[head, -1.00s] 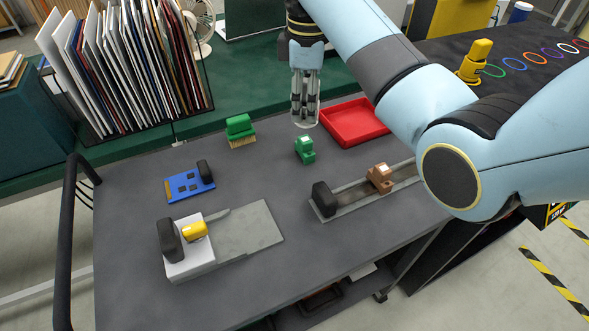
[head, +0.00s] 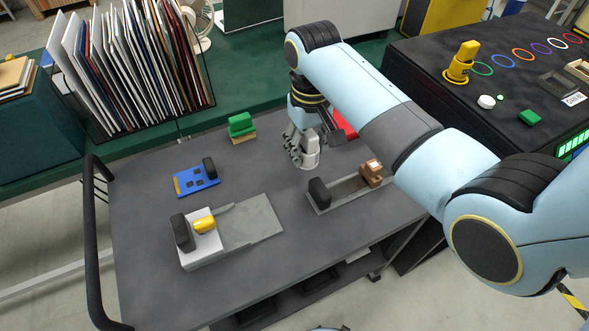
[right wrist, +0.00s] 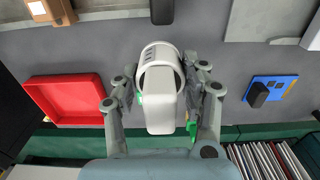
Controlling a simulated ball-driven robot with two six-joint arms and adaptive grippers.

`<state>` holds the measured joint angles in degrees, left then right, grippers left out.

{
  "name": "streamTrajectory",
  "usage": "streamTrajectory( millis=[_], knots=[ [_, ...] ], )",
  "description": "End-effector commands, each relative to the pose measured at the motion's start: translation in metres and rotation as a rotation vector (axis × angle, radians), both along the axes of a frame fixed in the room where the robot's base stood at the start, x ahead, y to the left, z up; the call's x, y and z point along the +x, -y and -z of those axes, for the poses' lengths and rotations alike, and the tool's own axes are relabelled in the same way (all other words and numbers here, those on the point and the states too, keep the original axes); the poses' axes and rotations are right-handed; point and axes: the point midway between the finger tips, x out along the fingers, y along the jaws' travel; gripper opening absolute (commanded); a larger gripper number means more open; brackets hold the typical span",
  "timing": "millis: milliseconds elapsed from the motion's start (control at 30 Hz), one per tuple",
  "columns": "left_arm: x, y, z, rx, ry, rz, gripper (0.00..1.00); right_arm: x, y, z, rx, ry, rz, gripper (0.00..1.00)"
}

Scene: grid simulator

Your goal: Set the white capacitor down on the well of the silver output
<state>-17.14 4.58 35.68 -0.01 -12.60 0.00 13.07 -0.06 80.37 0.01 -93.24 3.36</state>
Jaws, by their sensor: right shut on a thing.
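My right gripper (head: 306,150) is shut around the white capacitor (head: 311,152), low over the cart top near its back middle. The right wrist view shows the white capacitor (right wrist: 160,105) between both fingers. I cannot tell whether its lower end touches the cart. A grey plate (head: 255,222) joins a white block (head: 200,250) with a black handle and a yellow part (head: 204,225). A grey rail (head: 343,190) has a black handle and carries a brown part (head: 370,172). I cannot tell which of these is the silver output. My left gripper is out of view.
A red tray (right wrist: 68,100) lies beside the gripper, mostly hidden in the head view. Upright folders (head: 130,70) stand behind. The cart's front middle is clear.

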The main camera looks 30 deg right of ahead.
Motion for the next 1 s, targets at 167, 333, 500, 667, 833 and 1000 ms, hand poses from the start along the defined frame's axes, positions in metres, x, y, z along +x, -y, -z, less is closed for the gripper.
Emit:
streamTrajectory(
  millis=[167, 333, 500, 667, 833, 1000],
  knots=[
    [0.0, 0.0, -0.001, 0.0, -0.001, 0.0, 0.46, -0.004, -0.027, 0.016, 0.0, -0.001, 0.0, 0.07],
    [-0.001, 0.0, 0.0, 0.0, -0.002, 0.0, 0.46, -0.005, -0.033, 0.029, -0.002, -0.002, -0.001, 0.07],
    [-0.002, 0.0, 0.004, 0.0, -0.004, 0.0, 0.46, -0.005, -0.032, 0.055, -0.002, -0.001, -0.001, 0.07],
    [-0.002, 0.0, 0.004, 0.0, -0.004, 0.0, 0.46, -0.005, -0.032, 0.06, -0.002, 0.001, -0.001, 0.07],
    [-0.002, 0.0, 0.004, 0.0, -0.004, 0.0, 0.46, -0.005, -0.032, 0.06, -0.002, 0.001, -0.001, 0.07],
    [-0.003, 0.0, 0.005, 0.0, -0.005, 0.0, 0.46, -0.005, -0.032, 0.062, -0.002, 0.001, -0.001, 0.53]
  ],
)
